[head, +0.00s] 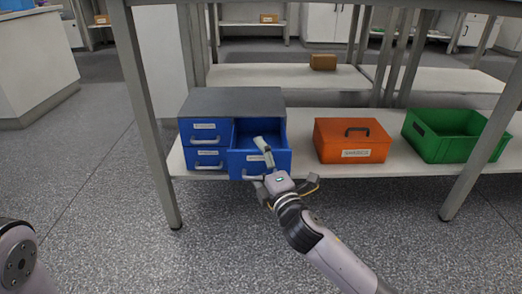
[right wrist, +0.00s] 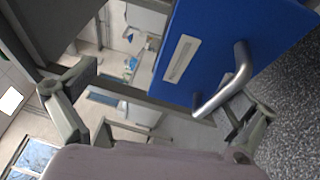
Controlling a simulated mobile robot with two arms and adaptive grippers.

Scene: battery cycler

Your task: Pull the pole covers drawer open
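The blue drawer cabinet (head: 205,133) with a grey top stands on the low shelf. Its right-hand drawer (head: 242,162) is pulled out, and its inside shows from above. Two drawers in the left column are shut. The labels are too small to read. My right gripper (head: 270,170) is at the front of the pulled-out drawer. In the right wrist view its fingers (right wrist: 165,108) are spread wide. The drawer's metal handle (right wrist: 227,82) is near the right-hand finger, and I cannot tell whether they touch. My left gripper is out of view.
An orange box (head: 345,148) with a handle and a green open bin (head: 440,145) stand right of the cabinet on the shelf (head: 310,166). Metal table legs (head: 150,130) rise at both sides. The grey floor (head: 110,235) in front is clear.

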